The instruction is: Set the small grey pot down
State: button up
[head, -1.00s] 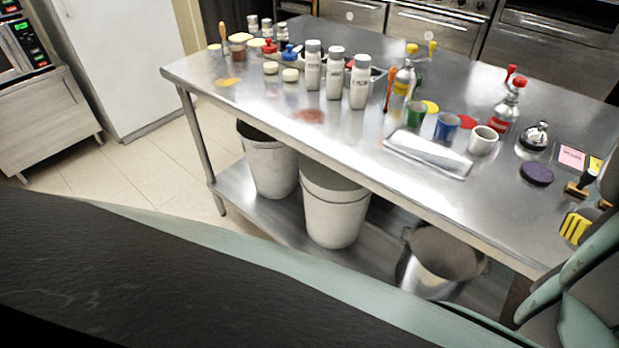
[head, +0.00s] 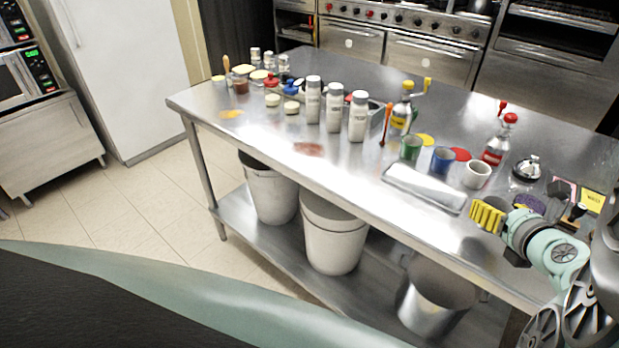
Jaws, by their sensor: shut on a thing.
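My gripper (head: 487,215), with yellow ribbed fingers and a pale green wrist, is at the right, near the front edge of the steel table (head: 350,185). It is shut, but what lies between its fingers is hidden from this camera. I cannot clearly make out the small grey pot at the jaws. A row of small pots stands on the table just behind my gripper: a green one (head: 411,148), a blue one (head: 443,160) and an off-white one (head: 478,174). The off-white one stands apart from my fingers in the picture.
A shallow metal tray (head: 424,190) lies left of my gripper. A bell (head: 526,170), a purple disc (head: 530,204) and a red-topped bottle (head: 497,142) stand close by. White shakers (head: 334,108) stand further left. The table's front left stretch is mostly bare.

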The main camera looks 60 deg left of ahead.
jog(key=shift+a+f, duration=0.1)
jog(key=shift+a, duration=0.4)
jog(key=shift+d+f, duration=0.1)
jog(key=shift+f, duration=1.65)
jog(key=shift+f+b, duration=0.1)
jog(key=shift+b, duration=0.3)
jog(key=o, duration=1.3)
jog(key=shift+c, duration=0.2)
